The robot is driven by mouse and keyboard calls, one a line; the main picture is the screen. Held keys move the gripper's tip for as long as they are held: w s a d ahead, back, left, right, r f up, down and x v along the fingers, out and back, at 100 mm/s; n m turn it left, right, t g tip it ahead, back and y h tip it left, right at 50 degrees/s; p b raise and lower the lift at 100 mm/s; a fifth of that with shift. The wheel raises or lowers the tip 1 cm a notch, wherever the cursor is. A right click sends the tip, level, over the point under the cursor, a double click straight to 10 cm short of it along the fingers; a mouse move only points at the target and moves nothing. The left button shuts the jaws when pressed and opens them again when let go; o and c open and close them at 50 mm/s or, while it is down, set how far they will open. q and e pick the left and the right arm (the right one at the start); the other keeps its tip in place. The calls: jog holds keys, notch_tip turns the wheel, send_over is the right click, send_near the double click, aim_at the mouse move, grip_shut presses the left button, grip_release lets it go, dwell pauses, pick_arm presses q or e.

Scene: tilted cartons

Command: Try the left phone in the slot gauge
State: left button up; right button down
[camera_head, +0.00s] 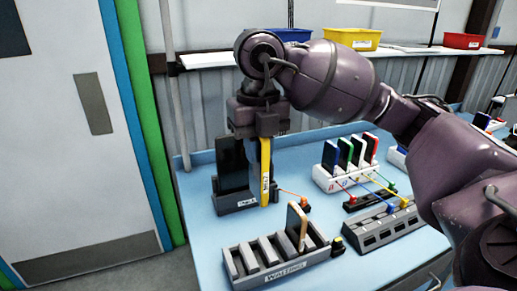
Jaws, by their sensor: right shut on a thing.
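My right gripper (262,138) points down at the left part of the table and is shut on a yellow-edged phone (265,172). The phone hangs upright, edge towards me, with a small white label. Its lower end is at the right side of a dark grey holder (231,204); I cannot tell whether it is in the holder or in front of it. A black phone-like slab (231,165) stands in that holder, whose label is too small to read. My left gripper is out of view.
A white stand (332,180) holds several coloured phones behind, with cables running to a dark strip (366,200). A grey slotted block (384,229) lies right of the rack. A shelf (212,59) with bins runs along the wall. My right arm covers the table's right side.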

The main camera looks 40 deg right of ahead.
jog(key=shift+r, duration=0.1)
jog(key=shift+r+p, duration=1.45)
jog(key=shift+r, duration=1)
